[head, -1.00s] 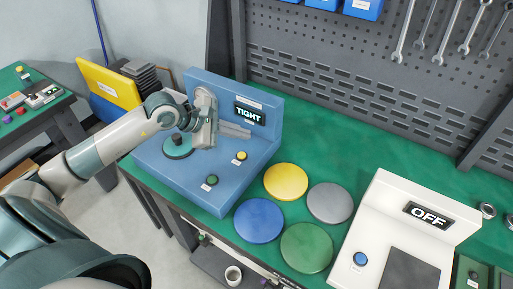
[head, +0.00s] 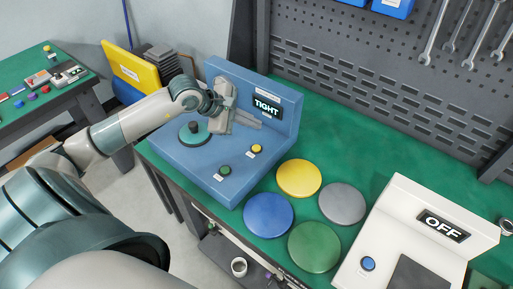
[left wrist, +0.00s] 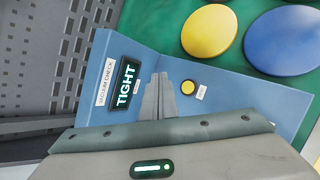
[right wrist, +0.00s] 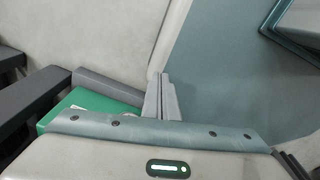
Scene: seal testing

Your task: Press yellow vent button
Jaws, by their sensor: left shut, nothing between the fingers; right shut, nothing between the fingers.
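The blue tester (head: 190,160) stands on the green bench, and its display (head: 266,107) reads TIGHT. The yellow vent button (head: 257,149) is on its flat top, right of the green button (head: 224,170). In the left wrist view the yellow button (left wrist: 187,87) shows just right of my left fingertips (left wrist: 160,78). My left gripper (head: 258,124) is shut and empty, above the tester in front of the display. It looks apart from the button; its exact height is hard to tell. My right gripper (right wrist: 162,78) is shut and empty, seen only in the right wrist view.
Yellow (head: 299,178), blue (head: 268,215), grey (head: 342,203) and green (head: 314,247) discs lie right of the tester. A white device (head: 400,205) reading OFF stands farther right. A dark round knob (head: 194,132) on a teal disc sits on the tester's left. A pegboard rises behind.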

